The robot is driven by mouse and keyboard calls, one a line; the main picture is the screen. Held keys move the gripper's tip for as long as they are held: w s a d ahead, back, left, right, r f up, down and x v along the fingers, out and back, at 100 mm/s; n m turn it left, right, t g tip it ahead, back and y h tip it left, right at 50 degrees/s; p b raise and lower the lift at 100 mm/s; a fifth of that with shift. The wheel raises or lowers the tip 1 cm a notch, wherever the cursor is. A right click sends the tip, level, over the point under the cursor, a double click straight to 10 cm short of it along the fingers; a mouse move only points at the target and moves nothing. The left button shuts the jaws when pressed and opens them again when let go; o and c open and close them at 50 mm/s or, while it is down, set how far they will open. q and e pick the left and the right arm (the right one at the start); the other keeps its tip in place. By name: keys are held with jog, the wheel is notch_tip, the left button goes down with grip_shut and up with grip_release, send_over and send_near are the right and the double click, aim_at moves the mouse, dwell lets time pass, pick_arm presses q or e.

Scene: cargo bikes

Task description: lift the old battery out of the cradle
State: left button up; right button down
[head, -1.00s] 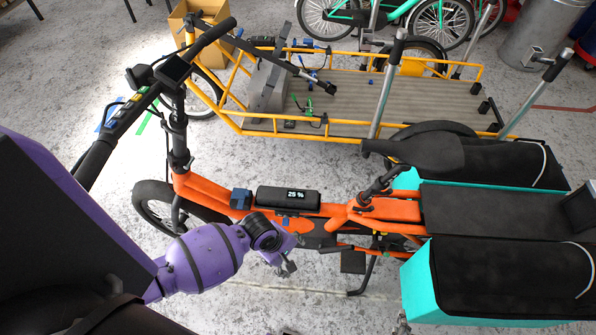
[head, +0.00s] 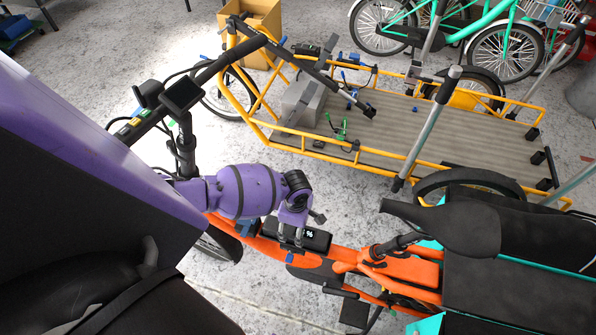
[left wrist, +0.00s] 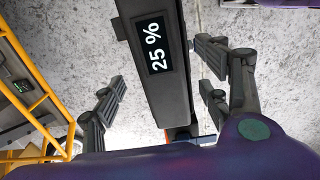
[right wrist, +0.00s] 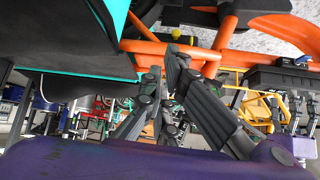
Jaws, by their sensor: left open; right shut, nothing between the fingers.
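The old battery (head: 319,240) is a black box with a lit display, lying along the orange frame (head: 345,256) of the near cargo bike. In the left wrist view the battery (left wrist: 158,75) reads 25 % and runs between the spread fingers of my left gripper (left wrist: 158,92). Those fingers are open on either side, with gaps to the battery. In the head view my left gripper (head: 300,232) is over the battery and hides part of it. The cradle under the battery is mostly hidden. My right gripper (right wrist: 168,62) is shut and empty, close below orange frame tubes.
A yellow cargo bike with a grey flat bed (head: 400,135) stands behind. The handlebar (head: 215,65) rises at the left. A black saddle (head: 450,222) and cargo boxes are at the right. A cardboard box (head: 252,25) stands at the back.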

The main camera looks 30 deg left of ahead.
aim_at(296, 230)
pick_arm(q)
jog(key=f+b, duration=0.1)
jog(key=f, duration=0.1)
jog(key=s+f, duration=0.1)
jog(key=f, duration=0.1)
jog(key=shift+b, duration=0.35)
jog(key=shift+w, duration=0.15)
jog(key=shift+w+r, duration=0.2)
jog(key=shift+w, duration=0.1)
jog(key=shift+c, duration=1)
jog(key=c, duration=0.8)
grip_shut()
jog(key=shift+w, duration=0.1)
pick_arm(e)
jog(key=shift+s+d+f, duration=0.2)
jog(key=shift+d+f, duration=0.1)
jog(key=shift+f, duration=0.3)
jog(key=shift+s+d+f, duration=0.15)
jog(key=shift+d+f, duration=0.1)
jog(key=shift+f, duration=0.3)
